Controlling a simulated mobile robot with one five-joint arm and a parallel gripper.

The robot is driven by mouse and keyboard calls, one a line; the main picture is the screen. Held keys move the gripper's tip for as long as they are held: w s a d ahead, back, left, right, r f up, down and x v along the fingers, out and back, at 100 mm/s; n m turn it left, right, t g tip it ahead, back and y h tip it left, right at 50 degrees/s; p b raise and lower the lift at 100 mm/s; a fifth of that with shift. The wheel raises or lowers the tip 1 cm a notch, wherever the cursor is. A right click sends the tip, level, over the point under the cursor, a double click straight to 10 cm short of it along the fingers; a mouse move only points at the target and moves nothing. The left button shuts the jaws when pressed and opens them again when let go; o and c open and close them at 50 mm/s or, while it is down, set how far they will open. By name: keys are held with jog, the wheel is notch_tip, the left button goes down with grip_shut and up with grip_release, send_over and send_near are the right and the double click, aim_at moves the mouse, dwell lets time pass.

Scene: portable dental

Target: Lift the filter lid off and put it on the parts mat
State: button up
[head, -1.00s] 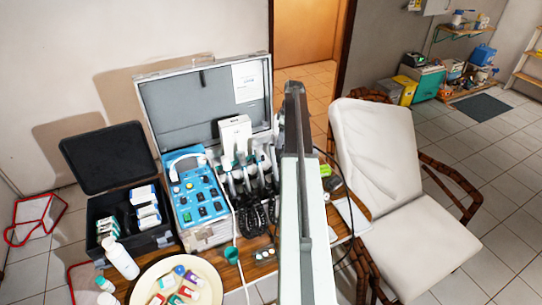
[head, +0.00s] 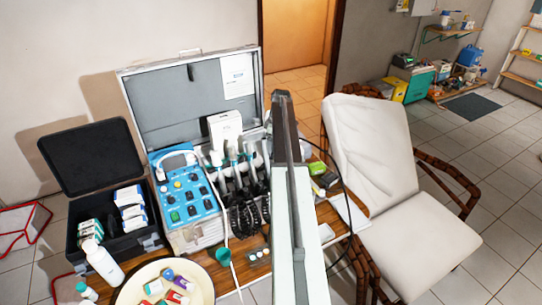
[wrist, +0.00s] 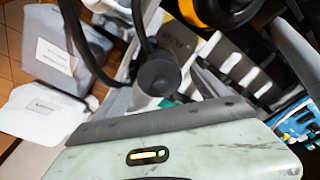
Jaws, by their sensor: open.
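I cannot make out my gripper's fingertips in either view. My pale arm stands upright across the middle of the head view and hides part of the table behind it. In the wrist view a dark round cap-like part (wrist: 158,76) with black tubing sits near the centre. I cannot tell whether it is the filter lid. A white flat sheet (wrist: 38,118) with a small unreadable label lies at the left of that view. It may be the parts mat. A pale flat sheet (head: 346,211) shows right of my arm in the head view.
An open metal case (head: 160,110) holds a blue control unit (head: 183,200) and several handpieces. A black box (head: 140,240), a white bottle (head: 102,262) and a round tray (head: 200,268) stand left. A grey labelled container (wrist: 70,55) shows in the wrist view. A white chair (head: 390,170) stands right.

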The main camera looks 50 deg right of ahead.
jog(key=shift+r, duration=0.15)
jog(key=c, duration=1.4)
notch_tip(320, 180, up, 9)
jog(key=p, duration=0.9)
